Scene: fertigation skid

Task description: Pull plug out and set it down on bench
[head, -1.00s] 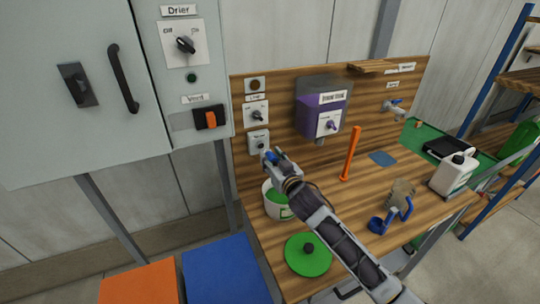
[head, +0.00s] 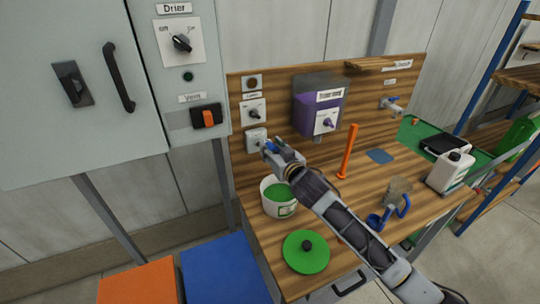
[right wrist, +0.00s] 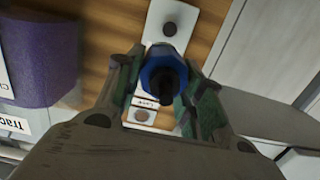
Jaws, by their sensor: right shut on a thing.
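My right gripper (head: 272,150) is shut on the blue plug (head: 267,147) in front of the wooden back board. In the right wrist view the plug (right wrist: 163,75), blue with a dark end, sits between the two fingers (right wrist: 160,90). The white socket plate (head: 256,138) is just behind and left of the gripper in the head view. In the right wrist view its round dark socket (right wrist: 170,28) shows uncovered, with the plug apart from it. The wooden bench (head: 335,205) lies below. My left gripper is not in view.
A white bucket (head: 278,209) with green content stands under my gripper. A purple tank (head: 315,118) hangs on the board.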

